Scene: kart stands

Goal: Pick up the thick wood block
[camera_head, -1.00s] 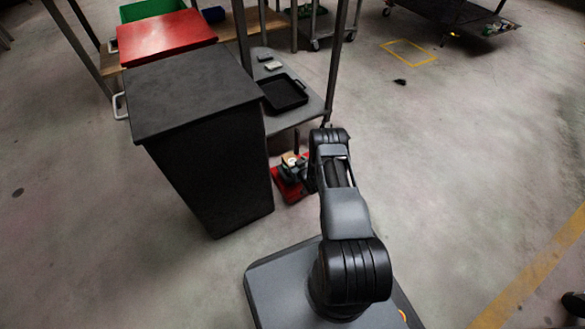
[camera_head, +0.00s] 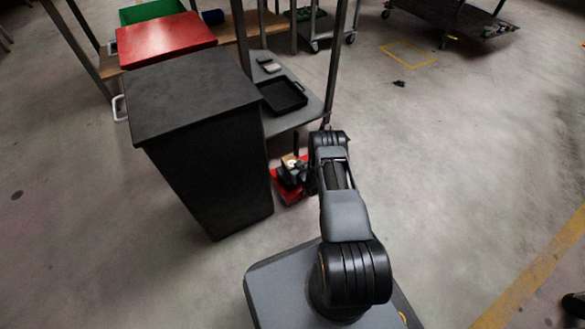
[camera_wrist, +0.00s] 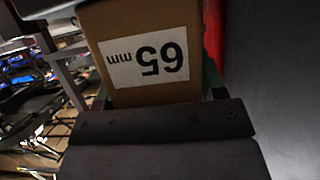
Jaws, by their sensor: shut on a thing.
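The thick wood block (camera_wrist: 150,60) is a brown block with a white label reading "65 mm", upside down in the wrist view. It fills the upper middle of that view, between the jaws of my gripper (camera_head: 297,171). My gripper is shut on it. In the head view, a small tan part of the block (camera_head: 289,160) shows at the gripper, just right of the tall black bin. My gripper hides most of the block there, and its underside cannot be seen.
A red thing (camera_head: 292,195) lies low below my gripper. The tall black bin (camera_head: 195,100) stands close on the left. A grey shelf (camera_head: 310,112) with a black tray (camera_head: 283,95) is just behind. Open floor lies to the right.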

